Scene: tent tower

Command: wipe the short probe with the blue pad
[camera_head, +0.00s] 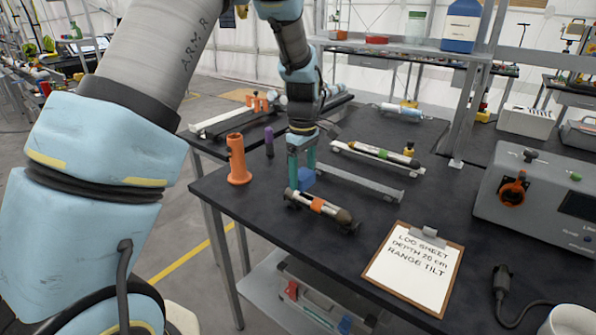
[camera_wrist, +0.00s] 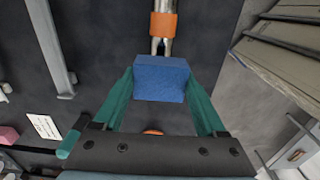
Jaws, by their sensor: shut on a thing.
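My gripper (camera_head: 302,170) has teal fingers shut on the blue pad (camera_head: 307,180). In the wrist view, the blue pad (camera_wrist: 161,80) sits between the two fingertips (camera_wrist: 161,68). The short probe (camera_head: 334,211), with an orange band and a dark brown end, lies near the front edge of the black table on small dark supports. The pad is just behind the probe's pale end in the head view; I cannot tell whether they touch. The wrist view shows the probe's orange band (camera_wrist: 163,25) and metal end beyond the pad.
An empty metal rail (camera_head: 360,184) lies between. An orange holder (camera_head: 238,160) and a purple cylinder (camera_head: 269,142) stand left. A clipboard (camera_head: 413,266) lies right, near a grey instrument box (camera_head: 540,205).

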